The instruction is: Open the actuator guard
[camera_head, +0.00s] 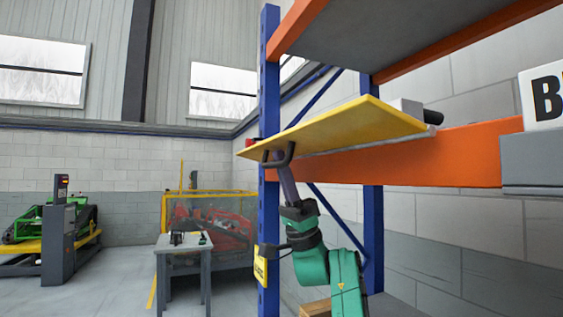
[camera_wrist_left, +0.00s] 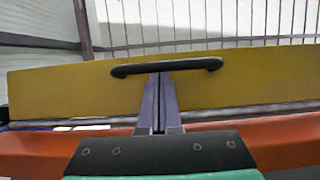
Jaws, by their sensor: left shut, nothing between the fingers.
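The actuator guard is a flat yellow panel (camera_head: 345,124) on the orange beam of the rack. In the head view it is swung up and sticks out, close to level and a little tilted. A black bar handle (camera_head: 291,152) is on its face near the free edge. My left gripper (camera_head: 279,164) is shut and empty, with its fingertips at the handle from below. In the left wrist view the tips of the gripper (camera_wrist_left: 159,78) meet the middle of the handle (camera_wrist_left: 200,65), across the yellow panel (camera_wrist_left: 60,92). I cannot tell whether they touch. My right gripper is not in view.
The rack has a blue upright (camera_head: 269,80) just left of the panel and an orange beam (camera_head: 440,155) behind it. A grey shelf (camera_head: 400,35) is overhead. A small table (camera_head: 183,243) and a green machine (camera_head: 50,225) stand further back on the left.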

